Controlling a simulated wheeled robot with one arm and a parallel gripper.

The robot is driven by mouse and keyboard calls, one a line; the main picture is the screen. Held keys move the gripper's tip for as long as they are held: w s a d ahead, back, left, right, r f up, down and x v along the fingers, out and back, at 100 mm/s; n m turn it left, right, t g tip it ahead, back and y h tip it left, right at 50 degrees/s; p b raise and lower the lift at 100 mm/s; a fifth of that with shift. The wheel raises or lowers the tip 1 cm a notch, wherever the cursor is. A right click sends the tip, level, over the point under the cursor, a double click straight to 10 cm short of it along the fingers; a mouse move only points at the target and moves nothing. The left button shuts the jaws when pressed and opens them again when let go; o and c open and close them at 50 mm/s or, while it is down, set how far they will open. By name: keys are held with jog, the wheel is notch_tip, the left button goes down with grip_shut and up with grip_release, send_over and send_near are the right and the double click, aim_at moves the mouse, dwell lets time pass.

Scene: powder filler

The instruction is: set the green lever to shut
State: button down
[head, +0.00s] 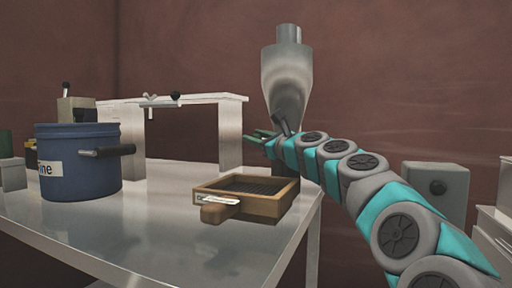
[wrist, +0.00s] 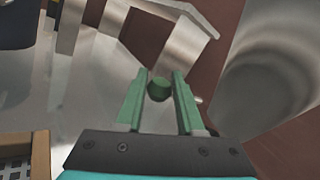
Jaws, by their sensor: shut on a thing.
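In the head view my gripper (head: 260,137) is at the lower part of the steel hopper (head: 287,80), and the lever cannot be told apart from the fingers there. The hopper's curved metal wall also fills the right of the wrist view (wrist: 275,65). The lever's shaft and its angle are hidden.
A wooden sieve (head: 262,207) lies on the steel table (head: 150,235) in front of the hopper. A blue pot (head: 85,175) with a dark handle stands at left. A white raised shelf (head: 230,130) stands behind. A grey box (head: 437,187) is at right. The table's front is clear.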

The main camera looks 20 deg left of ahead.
jog(key=shift+f, duration=0.2)
jog(key=c, duration=0.5)
grip_release()
jog(key=shift+d, duration=0.1)
jog(key=shift+c, duration=0.2)
jog(key=shift+r, duration=0.15)
jog(key=shift+s+d+r+p, duration=0.15)
jog(key=shift+r+p, duration=0.25)
jog(key=shift+r, duration=0.45)
jog(key=shift+s+a+r+p, duration=0.1)
jog(key=shift+r+p, duration=0.25)
jog(key=shift+r, duration=0.5)
jog(key=s+d, duration=0.3)
jog(key=s, duration=0.4)
jog(key=s+d+r, duration=0.1)
jog(key=s+d, duration=0.3)
jog(key=s, duration=0.2)
jog(key=shift+s+r, duration=0.2)
jog(key=shift+s, duration=0.2)
